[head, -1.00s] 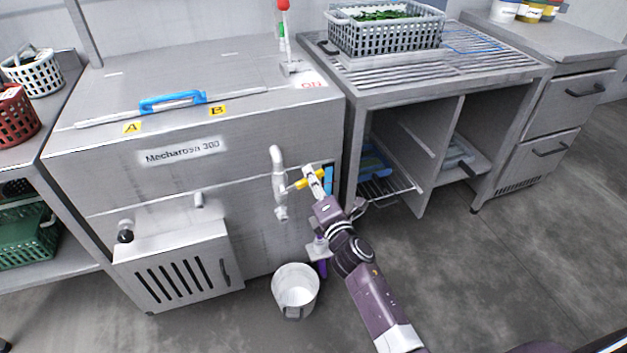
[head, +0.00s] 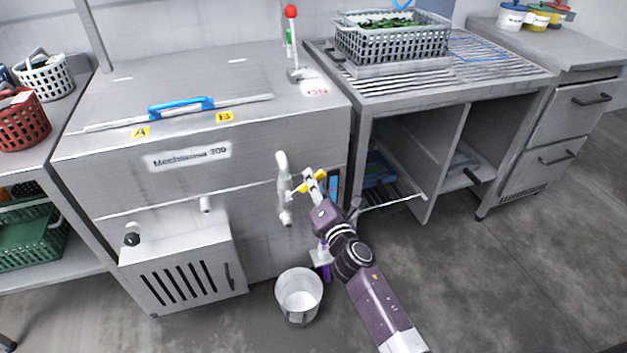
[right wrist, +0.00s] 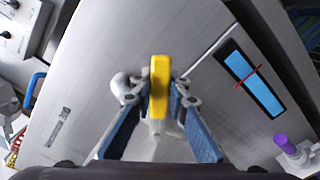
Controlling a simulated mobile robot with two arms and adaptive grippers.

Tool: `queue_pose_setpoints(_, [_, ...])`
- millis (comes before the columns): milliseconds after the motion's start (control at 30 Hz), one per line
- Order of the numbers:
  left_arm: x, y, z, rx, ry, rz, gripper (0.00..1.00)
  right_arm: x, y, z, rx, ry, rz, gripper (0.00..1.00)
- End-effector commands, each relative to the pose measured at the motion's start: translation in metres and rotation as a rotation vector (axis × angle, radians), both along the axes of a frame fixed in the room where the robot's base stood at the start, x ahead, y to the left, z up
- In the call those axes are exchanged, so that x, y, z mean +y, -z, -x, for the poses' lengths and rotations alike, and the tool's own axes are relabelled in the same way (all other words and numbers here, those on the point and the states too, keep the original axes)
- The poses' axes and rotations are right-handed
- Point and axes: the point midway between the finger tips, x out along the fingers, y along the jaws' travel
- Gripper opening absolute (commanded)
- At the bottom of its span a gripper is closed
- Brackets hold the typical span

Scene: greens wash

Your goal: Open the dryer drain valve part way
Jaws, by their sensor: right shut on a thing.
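The drain valve is a grey pipe (head: 282,170) on the front of the steel machine, with a yellow lever handle (head: 319,176) at its right. My right gripper (head: 312,183) reaches up to the handle from below right. In the right wrist view the yellow handle (right wrist: 159,88) stands between the two blue-padded fingers, and my right gripper (right wrist: 160,100) is shut on it. The fingers hide part of the handle in the head view. A pale bucket (head: 299,284) stands on the floor below the pipe. My left gripper is not in view.
A blue gauge strip (head: 334,186) with a red mark (right wrist: 248,76) is right of the valve. A purple-handled item (head: 326,271) is beside the bucket. A slatted box (head: 185,280) juts out at left. A rack table (head: 440,85) stands right; the floor at right is clear.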

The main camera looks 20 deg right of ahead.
Motion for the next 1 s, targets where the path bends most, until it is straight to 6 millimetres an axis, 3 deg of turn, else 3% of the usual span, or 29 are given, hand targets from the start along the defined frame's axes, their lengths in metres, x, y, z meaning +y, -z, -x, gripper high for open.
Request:
queue_pose_setpoints(200, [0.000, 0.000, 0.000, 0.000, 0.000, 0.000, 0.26, 0.000, 0.001, 0.000, 0.001, 0.000, -0.001, 0.33])
queue_pose_setpoints(567, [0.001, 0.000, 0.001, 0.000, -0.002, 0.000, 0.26, 0.000, 0.001, 0.006, 0.000, 0.000, -0.002, 0.33])
queue_pose_setpoints(1000, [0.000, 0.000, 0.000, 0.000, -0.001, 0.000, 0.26, -0.003, 0.002, 0.083, 0.003, 0.000, -0.004, 0.33])
